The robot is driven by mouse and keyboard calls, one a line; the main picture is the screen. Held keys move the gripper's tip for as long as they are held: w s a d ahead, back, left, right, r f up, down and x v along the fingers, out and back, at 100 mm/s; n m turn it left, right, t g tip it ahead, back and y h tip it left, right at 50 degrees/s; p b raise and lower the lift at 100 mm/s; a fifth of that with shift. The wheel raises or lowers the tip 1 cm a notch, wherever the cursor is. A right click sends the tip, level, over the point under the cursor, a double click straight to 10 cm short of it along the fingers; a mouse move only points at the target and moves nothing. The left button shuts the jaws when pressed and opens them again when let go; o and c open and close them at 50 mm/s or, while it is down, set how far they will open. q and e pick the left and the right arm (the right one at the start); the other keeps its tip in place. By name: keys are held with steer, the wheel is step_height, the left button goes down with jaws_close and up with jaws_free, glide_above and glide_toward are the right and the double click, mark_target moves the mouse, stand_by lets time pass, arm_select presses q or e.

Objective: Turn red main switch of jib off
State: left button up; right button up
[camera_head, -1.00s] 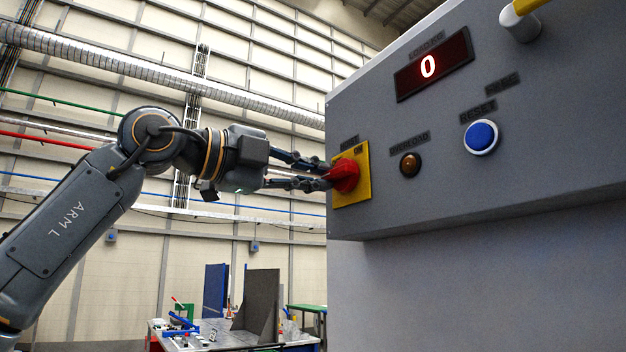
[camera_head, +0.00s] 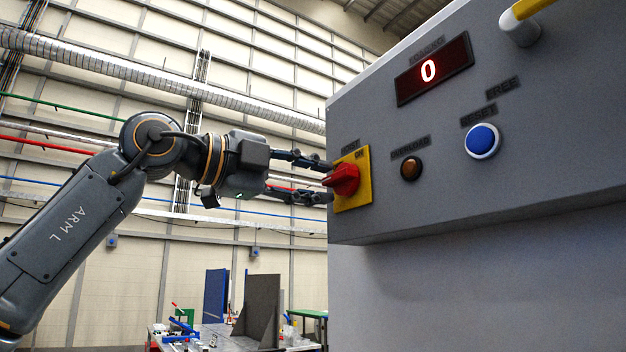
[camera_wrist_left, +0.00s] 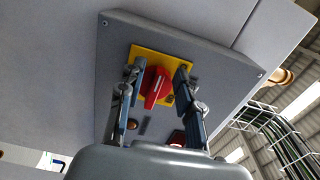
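The red main switch (camera_head: 344,180) is a rotary knob on a yellow plate (camera_head: 363,190) at the left end of the grey control box. "ON" is readable at the plate's upper right. My left gripper (camera_head: 329,181) is at the knob, one finger above it and one below in the head view. In the left wrist view the knob (camera_wrist_left: 157,88) sits between the two spread fingers (camera_wrist_left: 157,77), with a gap on each side. Its handle points down and slightly left there. My right gripper is not in view.
On the box (camera_head: 480,140) are an amber lamp (camera_head: 411,168), a blue button (camera_head: 482,141) and a red display (camera_head: 434,69) reading 0. A yellow bar (camera_head: 528,8) sticks out at upper right. A table (camera_head: 235,340) with items stands far behind, below the arm.

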arm_select(q)
steer(key=v, duration=1.2)
steer(key=shift+w, duration=0.1)
